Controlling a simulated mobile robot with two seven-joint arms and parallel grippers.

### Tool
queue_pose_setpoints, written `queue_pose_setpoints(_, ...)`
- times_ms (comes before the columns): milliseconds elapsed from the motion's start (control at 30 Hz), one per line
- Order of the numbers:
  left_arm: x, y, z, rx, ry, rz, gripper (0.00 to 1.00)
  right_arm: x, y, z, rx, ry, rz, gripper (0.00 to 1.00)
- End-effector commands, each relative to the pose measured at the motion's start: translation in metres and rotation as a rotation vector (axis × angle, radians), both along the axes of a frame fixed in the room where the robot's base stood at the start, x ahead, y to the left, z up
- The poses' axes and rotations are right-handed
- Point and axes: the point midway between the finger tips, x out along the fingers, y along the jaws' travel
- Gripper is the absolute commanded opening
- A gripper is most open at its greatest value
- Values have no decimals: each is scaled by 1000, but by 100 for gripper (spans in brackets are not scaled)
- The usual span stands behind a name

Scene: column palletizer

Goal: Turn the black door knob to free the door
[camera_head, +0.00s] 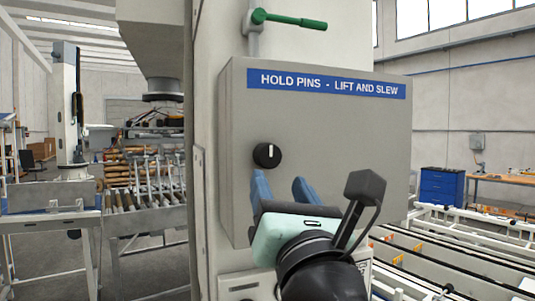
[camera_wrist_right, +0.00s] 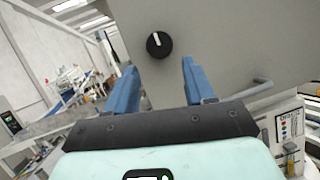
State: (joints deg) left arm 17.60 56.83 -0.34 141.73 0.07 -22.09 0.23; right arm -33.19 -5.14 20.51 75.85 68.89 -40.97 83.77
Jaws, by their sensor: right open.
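The black door knob (camera_head: 267,155) is round with a white pointer line that stands upright in the head view. It sits on the left part of the grey cabinet door (camera_head: 330,150), which is closed. In the right wrist view the knob (camera_wrist_right: 159,44) shows ahead, between and beyond the fingers. My right gripper (camera_head: 279,182) has two blue fingers, open and empty, just below and to the right of the knob in the head view. It is apart from the knob; it also shows in the right wrist view (camera_wrist_right: 158,70). My left gripper is not in view.
A blue label (camera_head: 326,84) reads "HOLD PINS - LIFT AND SLEW". A green-handled lever (camera_head: 290,19) is above the cabinet. A roller conveyor (camera_head: 145,190) stands at left; a blue drawer cabinet (camera_head: 441,187) and white rails stand at right.

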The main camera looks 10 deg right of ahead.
Motion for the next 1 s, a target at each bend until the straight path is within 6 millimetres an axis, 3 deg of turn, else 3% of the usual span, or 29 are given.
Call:
queue_pose_setpoints(100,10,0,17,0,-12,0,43,24,0,14,-2,-2,-2,54)
queue_pose_setpoints(300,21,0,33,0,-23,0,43,52,-1,24,-3,-2,-2,54)
queue_pose_setpoints(500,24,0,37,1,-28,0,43,63,-1,26,-3,0,0,54)
queue_pose_setpoints(767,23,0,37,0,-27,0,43,63,-1,25,-3,0,-1,54)
queue_pose_setpoints(900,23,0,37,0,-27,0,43,63,-1,25,-3,0,-1,12)
queue_pose_setpoints(1000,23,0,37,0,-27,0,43,63,-1,25,-4,0,-2,12)
